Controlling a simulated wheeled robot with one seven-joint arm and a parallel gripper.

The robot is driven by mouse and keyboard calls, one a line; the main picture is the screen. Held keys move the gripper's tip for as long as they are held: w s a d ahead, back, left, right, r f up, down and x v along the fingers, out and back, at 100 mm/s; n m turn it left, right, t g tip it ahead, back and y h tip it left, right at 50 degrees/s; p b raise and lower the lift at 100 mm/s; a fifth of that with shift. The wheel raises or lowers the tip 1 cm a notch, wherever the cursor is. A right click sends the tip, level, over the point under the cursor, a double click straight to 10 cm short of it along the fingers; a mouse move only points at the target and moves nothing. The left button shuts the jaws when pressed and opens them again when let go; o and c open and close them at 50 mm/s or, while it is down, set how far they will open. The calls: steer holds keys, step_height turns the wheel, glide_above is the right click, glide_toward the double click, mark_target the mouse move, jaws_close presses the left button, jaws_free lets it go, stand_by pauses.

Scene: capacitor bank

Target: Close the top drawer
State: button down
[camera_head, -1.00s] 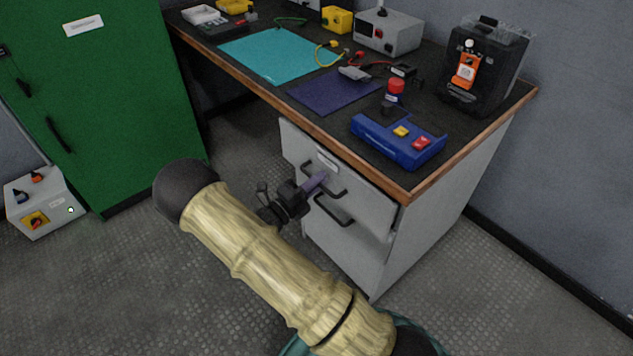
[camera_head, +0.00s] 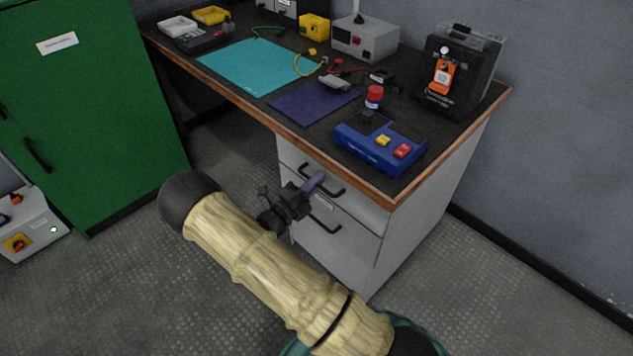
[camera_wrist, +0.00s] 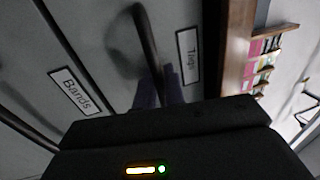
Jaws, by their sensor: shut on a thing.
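The top drawer (camera_head: 363,193) is in the grey cabinet under the black bench top. Its front looks flush or nearly flush with the lower drawer (camera_head: 345,245); a small gap cannot be ruled out. My gripper (camera_head: 316,183) is at the top drawer's dark bar handle (camera_head: 333,189), with purple fingertips. In the wrist view, the fingers (camera_wrist: 158,92) are on either side of the handle (camera_wrist: 147,40), shut on it. A partly readable label (camera_wrist: 188,55) is beside that handle. The lower drawer's label (camera_wrist: 75,92) reads "Bands".
The wooden bench edge (camera_head: 290,133) overhangs the drawers. A blue box with buttons (camera_head: 380,147), a dark blue mat (camera_head: 312,101) and a black case (camera_head: 462,75) are on top. A green cabinet (camera_head: 90,110) stands left. The floor around the drawers is clear.

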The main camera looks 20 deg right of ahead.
steer(key=shift+w+d, duration=0.1)
steer(key=c, duration=1.6)
jaws_free()
steer(key=shift+d, duration=0.1)
steer(key=shift+c, duration=0.2)
steer(key=p+v, duration=0.2)
steer(key=v, duration=1.5)
steer(key=shift+a+p, duration=0.25)
steer(key=shift+p, duration=0.15)
steer(key=shift+f, duration=0.1)
